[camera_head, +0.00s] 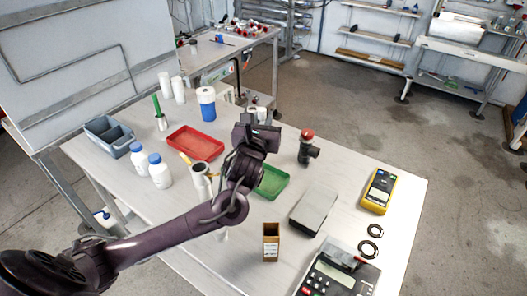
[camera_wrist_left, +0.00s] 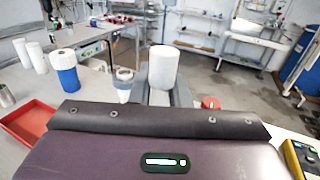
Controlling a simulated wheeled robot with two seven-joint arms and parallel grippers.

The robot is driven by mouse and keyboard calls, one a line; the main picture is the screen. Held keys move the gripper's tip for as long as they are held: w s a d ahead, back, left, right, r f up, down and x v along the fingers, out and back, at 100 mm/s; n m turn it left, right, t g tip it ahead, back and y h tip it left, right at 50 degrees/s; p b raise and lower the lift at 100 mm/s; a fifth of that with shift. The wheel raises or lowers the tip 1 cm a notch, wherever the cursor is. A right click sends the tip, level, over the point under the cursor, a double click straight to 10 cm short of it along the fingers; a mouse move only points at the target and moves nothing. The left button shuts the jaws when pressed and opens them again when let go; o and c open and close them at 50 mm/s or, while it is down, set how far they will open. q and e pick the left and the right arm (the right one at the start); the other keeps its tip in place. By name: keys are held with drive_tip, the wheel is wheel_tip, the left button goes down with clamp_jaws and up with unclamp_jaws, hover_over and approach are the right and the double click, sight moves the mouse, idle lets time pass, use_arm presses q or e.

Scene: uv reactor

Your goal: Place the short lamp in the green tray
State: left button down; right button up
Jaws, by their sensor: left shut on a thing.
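My left gripper (camera_head: 256,122) is over the table, beyond the green tray (camera_head: 273,183) in the head view. In the left wrist view it is shut on a white cylinder (camera_wrist_left: 164,66), which looks like the short lamp; its upper part stands above the grey fingers. The cylinder is mostly hidden behind the gripper in the head view. The green tray lies on the table, partly covered by my left arm, and its visible part is empty. My right gripper is not in view.
A red tray (camera_head: 195,143) lies left of my gripper. A red-capped dark fitting (camera_head: 308,148) stands to the right. White cylinders (camera_head: 179,91), a blue-banded bottle (camera_head: 207,104), a grey box (camera_head: 314,210) and a brown box (camera_head: 271,243) are also on the table.

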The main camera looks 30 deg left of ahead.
use_arm(q)
wheel_tip(320, 180, down, 11)
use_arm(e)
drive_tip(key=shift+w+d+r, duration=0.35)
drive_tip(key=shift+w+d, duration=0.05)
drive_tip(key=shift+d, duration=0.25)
use_arm(q)
drive_tip(key=shift+d+f, duration=0.1)
drive_tip(key=c, duration=1.4)
unclamp_jaws()
drive_tip(key=shift+o, duration=0.2)
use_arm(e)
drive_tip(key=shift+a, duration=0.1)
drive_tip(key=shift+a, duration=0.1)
